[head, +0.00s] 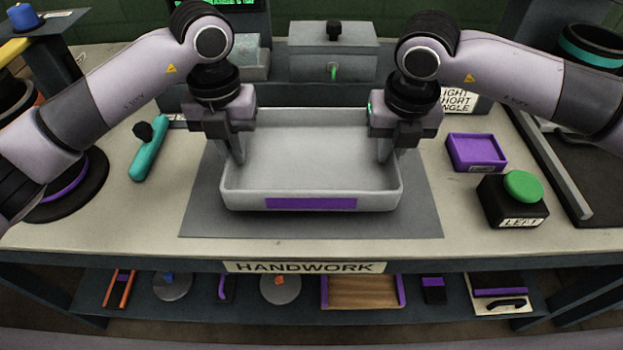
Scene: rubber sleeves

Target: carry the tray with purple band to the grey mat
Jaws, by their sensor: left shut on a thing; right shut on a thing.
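The light grey tray with the purple band (311,203) is over the dark grey mat (310,226) on the table. The mat shows on its left, right and front sides; I cannot tell whether the tray touches it. The tray looks level and empty. My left gripper (236,155) is shut on the tray's left wall. My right gripper (387,152) is shut on its right wall. The tray's back corners are partly hidden behind my grippers.
A teal-handled tool (149,152) lies left of the mat. A purple bin (476,152) and a black box with a green button (522,187) are to the right. A grey box (333,52) stands behind the tray. The table's front strip (200,246) is clear.

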